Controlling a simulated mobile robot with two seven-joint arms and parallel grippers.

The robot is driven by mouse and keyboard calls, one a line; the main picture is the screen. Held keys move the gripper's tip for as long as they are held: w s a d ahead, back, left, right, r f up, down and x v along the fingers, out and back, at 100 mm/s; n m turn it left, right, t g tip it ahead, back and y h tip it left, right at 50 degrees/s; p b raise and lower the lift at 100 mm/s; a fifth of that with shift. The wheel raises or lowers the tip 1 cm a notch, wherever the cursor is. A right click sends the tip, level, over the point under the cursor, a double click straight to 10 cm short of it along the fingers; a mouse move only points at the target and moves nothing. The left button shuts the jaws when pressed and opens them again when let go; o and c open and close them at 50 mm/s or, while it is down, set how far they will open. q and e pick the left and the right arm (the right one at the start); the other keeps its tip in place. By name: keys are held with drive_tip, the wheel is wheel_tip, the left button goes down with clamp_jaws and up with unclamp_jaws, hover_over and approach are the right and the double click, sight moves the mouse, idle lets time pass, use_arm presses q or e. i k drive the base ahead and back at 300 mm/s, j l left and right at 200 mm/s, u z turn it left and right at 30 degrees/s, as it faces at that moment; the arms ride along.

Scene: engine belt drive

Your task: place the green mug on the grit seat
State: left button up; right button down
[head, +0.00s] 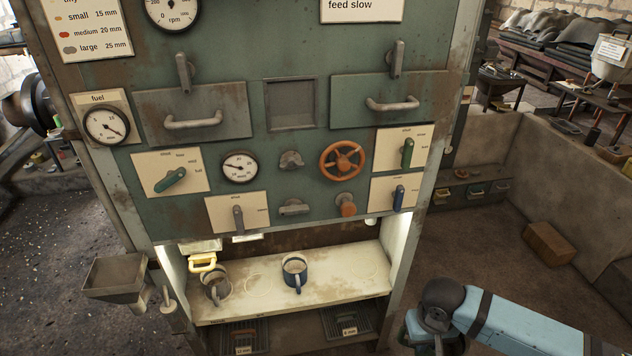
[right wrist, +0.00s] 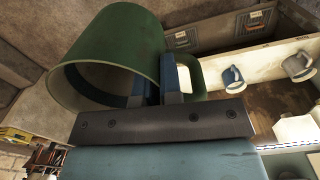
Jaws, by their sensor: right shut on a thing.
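The green mug (right wrist: 112,45) fills much of the right wrist view, tipped in the picture with its open mouth toward the lower left. My right gripper (right wrist: 163,78) is shut on it at the handle side; its blue fingers partly hide the wall and handle. In the head view my right arm comes in at the lower right, in front of the cabinet, and its gripper end is largely cut off. A pale shelf (head: 345,277) in the cabinet's lower bay carries a faint ring mark (head: 257,284). I cannot tell whether this is the grit seat. My left gripper is not in view.
A dark blue mug (head: 294,270) and a grey mug (head: 217,287) stand on the shelf, either side of the ring mark. Labelled grates (head: 347,321) lie below. A metal hopper (head: 115,278) juts out left.

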sight(258, 290)
drive_tip(key=i+j+z, duration=0.1)
drive_tip(key=j+z, duration=0.9)
drive_tip(key=j, duration=0.2)
drive_tip(key=k+j+z, duration=0.1)
drive_tip(key=j+z, duration=0.4)
drive_tip(key=k+j+z, duration=0.2)
drive_tip(key=j+z, duration=0.3)
drive_tip(key=j, duration=0.15)
